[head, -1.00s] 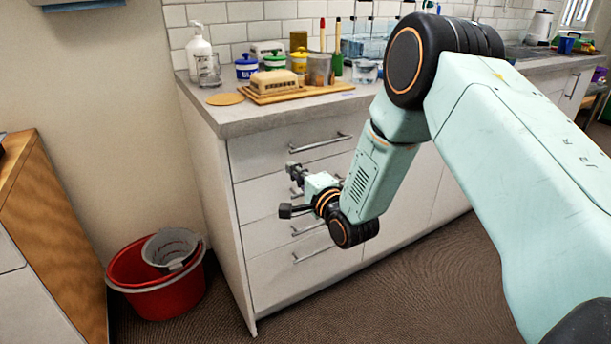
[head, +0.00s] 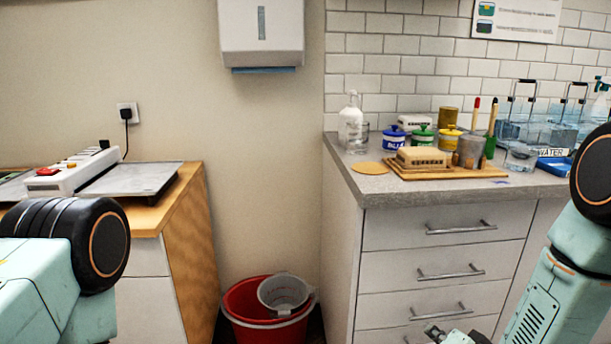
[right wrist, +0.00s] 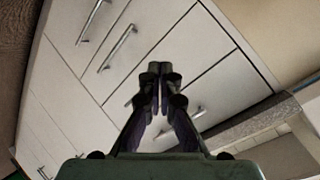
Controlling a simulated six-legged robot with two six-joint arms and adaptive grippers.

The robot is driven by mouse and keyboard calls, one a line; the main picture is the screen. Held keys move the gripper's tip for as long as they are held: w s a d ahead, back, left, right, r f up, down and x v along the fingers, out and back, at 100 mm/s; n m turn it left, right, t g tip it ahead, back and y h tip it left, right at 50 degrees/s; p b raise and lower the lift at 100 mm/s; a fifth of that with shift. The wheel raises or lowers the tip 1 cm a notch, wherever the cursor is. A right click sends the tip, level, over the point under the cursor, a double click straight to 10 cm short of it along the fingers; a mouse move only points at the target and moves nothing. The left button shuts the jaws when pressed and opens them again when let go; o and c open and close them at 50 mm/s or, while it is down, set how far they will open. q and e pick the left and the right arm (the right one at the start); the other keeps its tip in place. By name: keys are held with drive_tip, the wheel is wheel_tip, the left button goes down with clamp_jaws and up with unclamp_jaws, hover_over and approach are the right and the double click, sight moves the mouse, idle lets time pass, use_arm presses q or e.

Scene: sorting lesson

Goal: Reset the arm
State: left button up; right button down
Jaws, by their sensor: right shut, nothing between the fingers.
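My right gripper (head: 440,333) shows at the bottom edge of the head view, in front of the lower drawers of the white cabinet (head: 440,251), partly cut off by the frame. In the right wrist view its dark fingers (right wrist: 160,74) are together with nothing between them. Drawer fronts with bar handles fill the space behind them. My right arm comes in from the right edge. My left arm shows at the lower left of the head view, but its gripper is out of the picture.
The grey countertop (head: 385,187) holds a wooden board (head: 485,171), several paint pots, a white pump bottle (head: 351,128) and clear tanks. A red tub (head: 265,329) with a grey bucket (head: 284,292) stands on the floor. A wooden-topped cabinet (head: 190,250) is at left.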

drive_tip(key=s+a+f+n+g+p, duration=0.1)
drive_tip(key=s+f+n+g, duration=0.2)
drive_tip(key=s, duration=0.9)
drive_tip(key=s+a+f+n+g, duration=0.1)
drive_tip(key=s+f+g, duration=0.3)
drive_tip(key=s, duration=0.7)
drive_tip(key=s+a+f+n+g+p, duration=0.1)
drive_tip(key=s+f+n+g, duration=0.3)
drive_tip(key=s, duration=0.8)
drive_tip(key=shift+s+a+n+g+h+p, duration=0.3)
drive_tip(key=shift+s+a+g+p, duration=0.05)
drive_tip(key=shift+a+g, duration=0.25)
